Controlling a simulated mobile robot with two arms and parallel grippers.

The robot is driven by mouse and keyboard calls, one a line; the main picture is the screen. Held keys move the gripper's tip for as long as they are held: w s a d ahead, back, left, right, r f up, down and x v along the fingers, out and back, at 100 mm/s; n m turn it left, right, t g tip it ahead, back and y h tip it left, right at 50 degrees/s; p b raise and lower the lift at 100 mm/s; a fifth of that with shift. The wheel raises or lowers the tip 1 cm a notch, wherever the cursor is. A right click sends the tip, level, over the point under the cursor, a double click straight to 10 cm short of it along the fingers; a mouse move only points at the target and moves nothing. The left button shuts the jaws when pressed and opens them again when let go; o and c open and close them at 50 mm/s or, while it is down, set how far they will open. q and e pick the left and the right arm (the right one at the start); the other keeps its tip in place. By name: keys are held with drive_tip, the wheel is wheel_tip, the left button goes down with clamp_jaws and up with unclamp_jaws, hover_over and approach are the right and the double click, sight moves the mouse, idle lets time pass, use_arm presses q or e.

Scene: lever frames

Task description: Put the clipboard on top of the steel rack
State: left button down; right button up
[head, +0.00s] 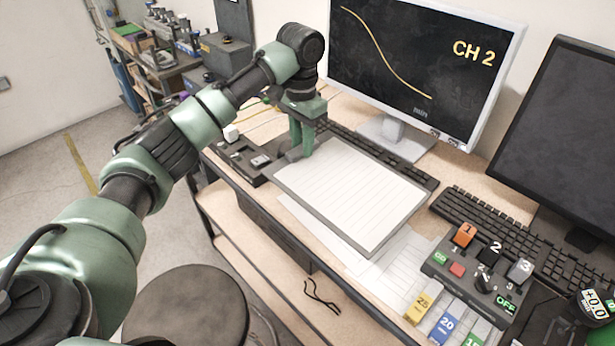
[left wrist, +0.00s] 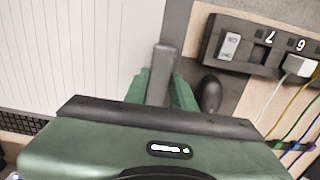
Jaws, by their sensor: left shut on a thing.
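The clipboard (head: 345,198) is a grey board with a white lined sheet. It is over the desk in the middle of the head view, above loose papers; I cannot tell how far it is lifted. My left gripper (head: 298,154) is shut on its far-left end. In the left wrist view the lined sheet (left wrist: 70,50) fills the left side and the gripper (left wrist: 165,85) is at the board's edge. A rack (head: 150,72) with several boxes and tools stands at the back left, perhaps the steel rack. My right gripper is not in view.
A power strip (head: 240,158) is just left of the clipboard. Keyboards (head: 385,158), a monitor (head: 420,65) and a switch box (head: 470,270) stand behind and right. Loose papers (head: 375,258) lie on the desk. A round stool (head: 185,308) stands in front.

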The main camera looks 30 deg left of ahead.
sight(303, 160)
use_arm(q)
wheel_tip(303, 160, down, 6)
drive_tip(key=shift+w+r+p, duration=0.1)
drive_tip(key=shift+r+p, duration=0.1)
drive_tip(key=shift+p, duration=0.2)
drive_tip(key=shift+f, duration=0.55)
wheel_tip(303, 160, down, 4)
drive_tip(key=shift+f+p, duration=0.1)
drive_tip(key=shift+p, duration=0.3)
drive_tip(key=c, duration=1.2)
unclamp_jaws()
drive_tip(key=shift+o, duration=0.2)
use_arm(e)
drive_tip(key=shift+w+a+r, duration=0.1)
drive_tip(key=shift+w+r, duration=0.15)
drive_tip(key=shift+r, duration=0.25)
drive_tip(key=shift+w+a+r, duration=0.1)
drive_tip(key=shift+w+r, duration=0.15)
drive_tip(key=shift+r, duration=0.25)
use_arm(q)
drive_tip(key=shift+r, duration=0.35)
wheel_tip(303, 160, up, 12)
drive_tip(key=shift+f+b, duration=0.2)
drive_tip(key=shift+b, duration=0.8)
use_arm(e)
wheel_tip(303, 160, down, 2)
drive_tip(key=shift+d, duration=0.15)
